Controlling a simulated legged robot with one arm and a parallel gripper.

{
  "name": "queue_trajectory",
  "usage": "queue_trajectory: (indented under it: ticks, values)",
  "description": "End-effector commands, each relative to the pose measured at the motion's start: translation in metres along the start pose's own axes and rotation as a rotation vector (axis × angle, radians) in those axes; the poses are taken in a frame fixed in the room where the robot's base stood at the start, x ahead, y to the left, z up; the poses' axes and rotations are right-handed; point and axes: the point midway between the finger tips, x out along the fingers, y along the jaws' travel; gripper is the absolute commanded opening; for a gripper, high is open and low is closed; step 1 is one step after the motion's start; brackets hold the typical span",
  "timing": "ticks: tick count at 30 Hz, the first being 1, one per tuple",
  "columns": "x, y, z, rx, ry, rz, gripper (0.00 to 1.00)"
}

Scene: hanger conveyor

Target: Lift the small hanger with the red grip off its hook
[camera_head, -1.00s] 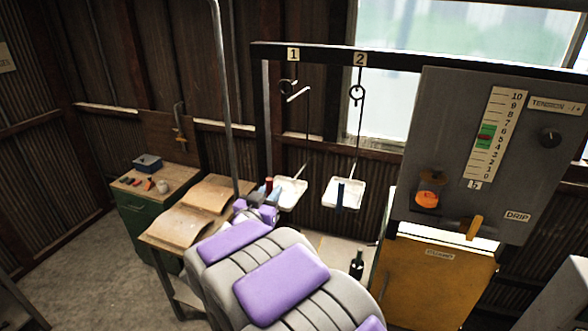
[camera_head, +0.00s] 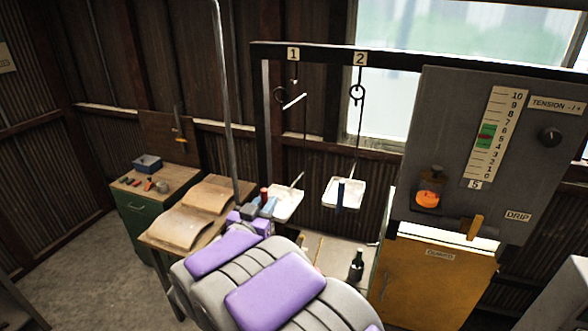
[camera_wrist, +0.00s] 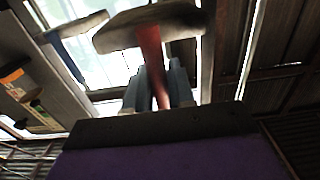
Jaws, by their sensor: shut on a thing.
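The small hanger under sign 1 has a white tray (camera_head: 286,204) and a red grip (camera_head: 264,195). My gripper (camera_head: 259,206) is at the tray's left side. In the wrist view, my gripper's blue-grey fingers (camera_wrist: 160,92) are shut around the red grip (camera_wrist: 151,58), with the tray's underside (camera_wrist: 155,22) above. The dark ring (camera_head: 280,95) shows left of the pale hook (camera_head: 294,101); I cannot tell if they touch. A second hanger (camera_head: 343,190) with a blue grip hangs under sign 2.
A black rail (camera_head: 400,61) runs above the hangers. A grey panel (camera_head: 456,140) with a tension scale and knob stands right. A bottle (camera_head: 357,265) is below hanger 2.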

Motion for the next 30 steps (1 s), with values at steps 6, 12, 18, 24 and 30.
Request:
queue_trajectory:
  ticks: [6,12,18,24,30]
  values:
    - [-0.008,-0.001,0.002,0.000,0.001,-0.003,0.00]
    - [-0.014,-0.001,0.005,0.000,0.000,-0.003,0.00]
    - [-0.021,-0.001,0.008,0.000,-0.001,-0.003,0.00]
    - [-0.027,0.000,0.010,0.000,0.001,-0.002,0.00]
    - [-0.033,0.000,0.011,0.000,0.002,-0.001,0.00]
